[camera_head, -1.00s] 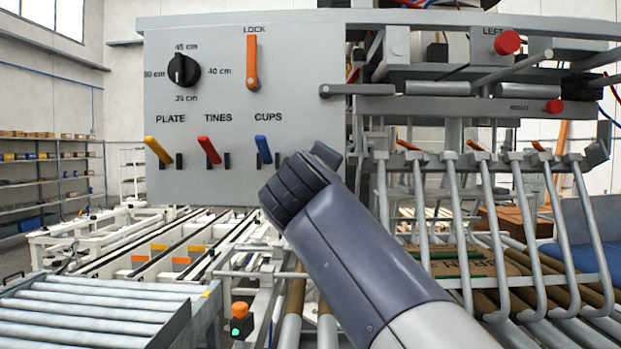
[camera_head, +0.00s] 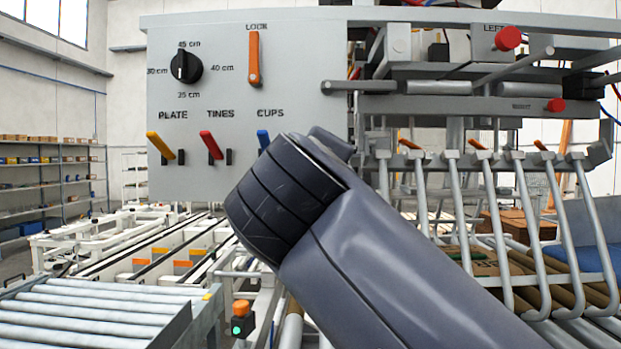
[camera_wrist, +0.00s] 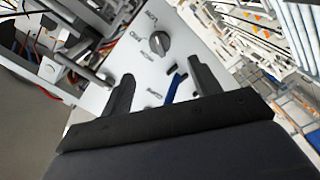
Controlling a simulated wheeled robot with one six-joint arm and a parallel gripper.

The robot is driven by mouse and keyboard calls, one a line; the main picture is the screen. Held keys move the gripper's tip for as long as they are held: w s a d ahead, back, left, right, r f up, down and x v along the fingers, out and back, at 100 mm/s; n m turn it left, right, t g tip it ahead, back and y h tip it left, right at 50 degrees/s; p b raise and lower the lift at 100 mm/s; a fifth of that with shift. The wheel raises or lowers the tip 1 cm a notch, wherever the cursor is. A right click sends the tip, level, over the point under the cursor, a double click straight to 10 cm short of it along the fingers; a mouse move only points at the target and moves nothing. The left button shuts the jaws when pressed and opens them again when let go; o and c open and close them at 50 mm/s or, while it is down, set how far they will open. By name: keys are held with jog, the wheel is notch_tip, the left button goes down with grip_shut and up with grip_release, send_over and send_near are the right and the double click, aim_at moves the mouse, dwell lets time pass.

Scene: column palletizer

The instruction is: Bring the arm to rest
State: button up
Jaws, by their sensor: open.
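My gripper (camera_wrist: 162,84) is open in the wrist view, with its two dark fingers apart and nothing held between them. It faces the grey control panel (camera_wrist: 137,60), and the blue CUPS lever (camera_wrist: 171,90) appears between the fingers; the distance to it is unclear. In the head view my dark arm (camera_head: 330,230) rises from the lower right across the middle and hides my gripper. The panel (camera_head: 210,90) stands behind my arm. The blue lever (camera_head: 263,139) is partly covered there.
The panel carries a black dial (camera_head: 186,67), an orange LOCK lever (camera_head: 254,60), a yellow PLATE lever (camera_head: 160,145) and a red TINES lever (camera_head: 211,145). Grey curved bars (camera_head: 500,220) stand at right. A roller conveyor (camera_head: 95,310) lies at lower left.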

jog(key=w+p, duration=0.2)
jog(key=w, duration=0.9)
jog(key=shift+d, duration=0.2)
jog(key=shift+s, duration=0.1)
